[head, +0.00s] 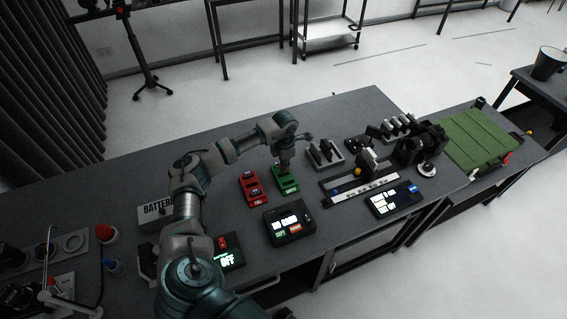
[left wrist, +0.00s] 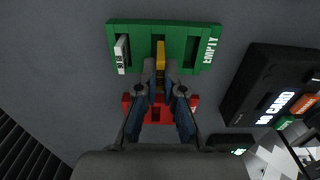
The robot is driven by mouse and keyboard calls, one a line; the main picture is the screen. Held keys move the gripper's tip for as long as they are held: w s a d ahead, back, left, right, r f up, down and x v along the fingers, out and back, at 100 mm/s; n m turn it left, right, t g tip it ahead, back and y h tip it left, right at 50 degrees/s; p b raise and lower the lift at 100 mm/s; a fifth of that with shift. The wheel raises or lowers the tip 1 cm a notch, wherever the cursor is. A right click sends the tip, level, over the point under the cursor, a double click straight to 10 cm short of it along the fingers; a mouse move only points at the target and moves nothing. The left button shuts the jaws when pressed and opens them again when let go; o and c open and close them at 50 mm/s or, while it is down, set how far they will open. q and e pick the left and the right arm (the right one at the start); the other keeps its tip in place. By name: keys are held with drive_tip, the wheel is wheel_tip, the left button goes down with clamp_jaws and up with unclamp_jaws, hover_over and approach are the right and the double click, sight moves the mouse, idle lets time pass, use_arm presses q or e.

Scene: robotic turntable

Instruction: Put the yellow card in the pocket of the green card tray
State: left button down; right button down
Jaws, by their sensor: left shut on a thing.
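The green card tray (head: 290,189) lies flat on the bench. It also shows at the top of the left wrist view (left wrist: 138,30), with several slots; a white card (left wrist: 122,54) stands in its left slot. My left gripper (head: 285,167) is above the green tray, pointing down. In the left wrist view its fingers (left wrist: 160,72) are shut on the yellow card (left wrist: 160,50), which lines up with the tray's middle pocket. I cannot tell whether the card's lower edge is inside the pocket. My right gripper is not in view.
A red tray (head: 247,183) lies left of the green one, partly behind the fingers in the left wrist view (left wrist: 127,104). A black display box (head: 288,222) stands in front. A grey rack (head: 325,154) is to the right. Bare bench lies behind the trays.

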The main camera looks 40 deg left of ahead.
use_arm(q)
drive_tip(key=shift+a, duration=0.2)
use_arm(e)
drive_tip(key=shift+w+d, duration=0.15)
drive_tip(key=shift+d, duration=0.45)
use_arm(q)
drive_tip(key=shift+a+f, duration=0.15)
drive_tip(key=shift+a, duration=0.1)
drive_tip(key=shift+d, duration=0.4)
drive_tip(key=shift+a, duration=0.4)
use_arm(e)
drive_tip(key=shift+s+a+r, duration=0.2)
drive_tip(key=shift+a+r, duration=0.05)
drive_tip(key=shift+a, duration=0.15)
use_arm(q)
drive_tip(key=shift+d+p, duration=0.25)
drive_tip(key=shift+p, duration=0.05)
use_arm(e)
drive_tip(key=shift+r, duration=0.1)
